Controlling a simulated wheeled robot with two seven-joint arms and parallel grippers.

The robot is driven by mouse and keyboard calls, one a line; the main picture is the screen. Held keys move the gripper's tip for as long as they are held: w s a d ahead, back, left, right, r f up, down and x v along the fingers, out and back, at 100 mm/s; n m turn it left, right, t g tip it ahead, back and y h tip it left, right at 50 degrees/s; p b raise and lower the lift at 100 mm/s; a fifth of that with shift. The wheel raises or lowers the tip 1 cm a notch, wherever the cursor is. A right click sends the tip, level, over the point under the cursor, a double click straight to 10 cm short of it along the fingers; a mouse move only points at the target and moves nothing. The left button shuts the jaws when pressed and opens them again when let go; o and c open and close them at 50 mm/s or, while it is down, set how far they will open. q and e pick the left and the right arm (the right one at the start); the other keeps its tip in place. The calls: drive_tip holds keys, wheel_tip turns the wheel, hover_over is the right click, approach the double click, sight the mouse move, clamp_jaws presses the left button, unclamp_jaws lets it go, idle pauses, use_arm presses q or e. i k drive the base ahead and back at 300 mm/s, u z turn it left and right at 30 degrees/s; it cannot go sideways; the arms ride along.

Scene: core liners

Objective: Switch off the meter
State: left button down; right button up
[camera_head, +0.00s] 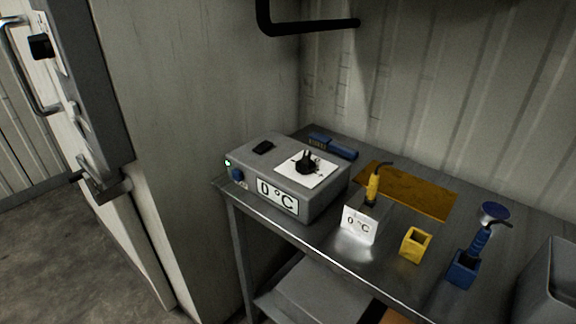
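The meter is most likely the grey box (292,178) at the left end of the metal table. Its front bears a "0 °C" label (277,197). A small green light (228,163) is lit at the front's left edge, with a blue knob or button (238,175) below it. On top are a black switch-like part (263,147) and a black knob (307,162) on a white plate (306,170). Neither of my grippers is in view.
A grey bin (548,285) stands right. Floor (62,262) is clear at left.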

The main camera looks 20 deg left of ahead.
sight(264, 146)
drive_tip(key=k, duration=0.5)
drive_tip(key=u, duration=0.95)
drive_tip(key=i, duration=0.85)
drive_tip(key=z, duration=1.55)
